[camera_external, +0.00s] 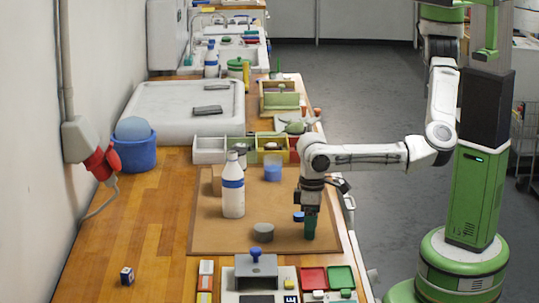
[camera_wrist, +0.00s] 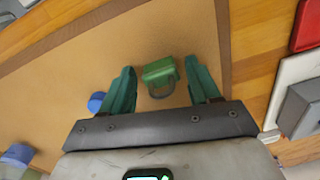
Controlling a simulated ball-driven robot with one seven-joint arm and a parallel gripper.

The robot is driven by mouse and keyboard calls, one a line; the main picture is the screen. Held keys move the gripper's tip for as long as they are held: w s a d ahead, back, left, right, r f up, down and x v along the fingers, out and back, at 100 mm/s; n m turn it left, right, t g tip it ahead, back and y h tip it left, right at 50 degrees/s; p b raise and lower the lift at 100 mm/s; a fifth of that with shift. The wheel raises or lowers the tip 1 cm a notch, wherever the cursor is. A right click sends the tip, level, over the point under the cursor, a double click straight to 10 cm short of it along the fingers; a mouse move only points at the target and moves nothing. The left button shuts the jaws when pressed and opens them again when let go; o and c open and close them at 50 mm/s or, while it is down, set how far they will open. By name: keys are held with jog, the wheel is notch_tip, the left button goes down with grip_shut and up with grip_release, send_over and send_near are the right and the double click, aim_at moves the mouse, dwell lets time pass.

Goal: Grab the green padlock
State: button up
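The green padlock (camera_wrist: 160,71) lies on the brown mat (camera_wrist: 75,45) in the wrist view, its grey shackle towards my gripper's palm. My gripper (camera_wrist: 160,67) is open, with one teal finger on each side of the padlock. In the external view my gripper (camera_external: 310,236) points straight down, low over the mat's right part, and the padlock is not visible there.
A small blue object (camera_wrist: 96,102) lies left of the left finger. A white bottle with a blue band (camera_external: 233,190) and a grey round piece (camera_external: 263,232) stand left of my gripper. Compartment boxes (camera_external: 209,150) are behind. Red and green trays (camera_external: 341,278) are in front.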

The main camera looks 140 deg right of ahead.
jog(key=c, duration=0.9)
jog(key=shift+r, duration=0.1)
jog(key=shift+c, duration=0.2)
